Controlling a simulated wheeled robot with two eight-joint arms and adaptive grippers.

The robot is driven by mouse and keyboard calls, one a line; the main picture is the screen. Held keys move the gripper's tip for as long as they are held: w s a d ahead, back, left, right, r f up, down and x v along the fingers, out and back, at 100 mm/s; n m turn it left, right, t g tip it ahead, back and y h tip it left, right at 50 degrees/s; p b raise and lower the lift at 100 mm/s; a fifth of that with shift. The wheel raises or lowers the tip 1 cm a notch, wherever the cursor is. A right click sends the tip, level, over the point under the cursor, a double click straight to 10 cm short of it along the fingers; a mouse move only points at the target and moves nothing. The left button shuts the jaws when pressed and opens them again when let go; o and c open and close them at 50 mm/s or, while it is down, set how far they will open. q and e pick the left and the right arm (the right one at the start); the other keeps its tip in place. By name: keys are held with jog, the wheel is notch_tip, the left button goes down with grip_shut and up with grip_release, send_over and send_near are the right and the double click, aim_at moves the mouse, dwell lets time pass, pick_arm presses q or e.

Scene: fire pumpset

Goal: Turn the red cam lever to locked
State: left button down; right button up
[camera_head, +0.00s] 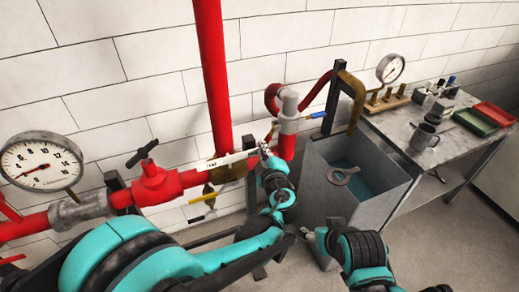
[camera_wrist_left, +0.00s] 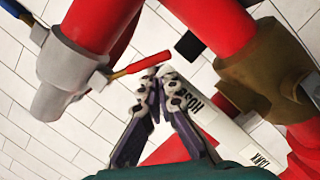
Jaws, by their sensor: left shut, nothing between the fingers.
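The red cam lever (camera_wrist_left: 143,63) sticks out from the side of the grey coupling (camera_wrist_left: 75,70) in the left wrist view, with a yellowish part near its root. In the head view the grey coupling (camera_head: 289,118) sits on the red hose, and the lever is small and hard to make out. My left gripper (camera_head: 265,149) is shut and empty just below the coupling. In the left wrist view its fingertips (camera_wrist_left: 159,76) meet close by the lever's free end; I cannot tell whether they touch. My right gripper (camera_head: 308,234) is low in front of the tank, its jaws unclear.
A blue-handled lever (camera_head: 317,115) is on the coupling's other side. A white HOSE/TANK label (camera_head: 226,161) lies behind the left gripper. The red pipe (camera_head: 212,75), brass fitting (camera_head: 231,171) and red valve (camera_head: 157,184) are left. The grey tank (camera_head: 372,200) and a workbench (camera_head: 405,128) stand right.

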pick_arm(q)
jog(key=shift+w+d+f+b, duration=0.3)
jog(key=shift+d+f+b, duration=0.25)
jog(key=shift+d+f, duration=0.2)
jog(key=shift+d, duration=0.1)
dwell(0.4)
